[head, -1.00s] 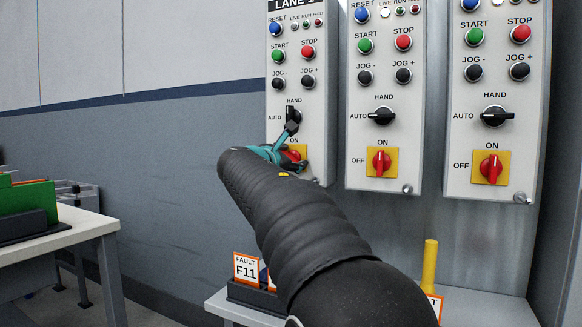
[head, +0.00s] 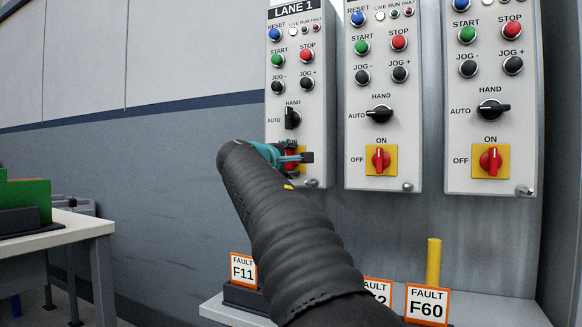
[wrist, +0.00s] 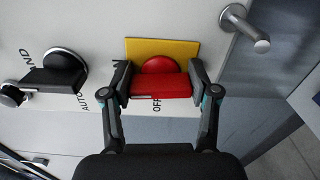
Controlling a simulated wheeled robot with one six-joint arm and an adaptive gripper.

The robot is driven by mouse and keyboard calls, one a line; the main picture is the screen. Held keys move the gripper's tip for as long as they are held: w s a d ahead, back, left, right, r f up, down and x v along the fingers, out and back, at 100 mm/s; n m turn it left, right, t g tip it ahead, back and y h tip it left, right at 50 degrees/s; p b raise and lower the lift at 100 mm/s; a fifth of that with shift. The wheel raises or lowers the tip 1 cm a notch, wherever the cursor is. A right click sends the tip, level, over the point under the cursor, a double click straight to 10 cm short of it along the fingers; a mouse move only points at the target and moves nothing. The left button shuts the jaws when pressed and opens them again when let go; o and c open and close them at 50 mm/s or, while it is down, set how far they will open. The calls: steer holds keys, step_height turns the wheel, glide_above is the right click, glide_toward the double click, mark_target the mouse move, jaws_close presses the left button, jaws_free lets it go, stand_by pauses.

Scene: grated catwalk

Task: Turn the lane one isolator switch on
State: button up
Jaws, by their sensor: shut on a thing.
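The lane one isolator switch has a red handle (wrist: 162,88) on a yellow plate (wrist: 190,47). In the wrist view my gripper (wrist: 160,85) has one finger at each end of the handle and is shut on it. The handle bar lies along the panel's up-down line, parallel to the black HAND/AUTO selector (wrist: 52,76), with its length towards the ON side. In the head view my gripper (head: 296,157) is at the foot of the lane one panel (head: 313,115) and hides most of the switch.
The second panel (head: 410,135) and third panel (head: 530,130) stand to the right, their red isolators upright under ON. A metal knob (wrist: 250,28) sits near the lane one switch. Below are a shelf with fault cards (head: 427,304) and a yellow post (head: 433,262). A table (head: 75,228) stands left.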

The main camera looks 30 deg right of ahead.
steer(key=shift+m, duration=0.5)
steer(key=shift+w+b, duration=0.1)
steer(key=shift+b, duration=0.2)
steer(key=o, duration=1.2)
steer(key=shift+c, duration=0.2)
steer(key=v, duration=1.2)
steer(key=shift+f, duration=0.1)
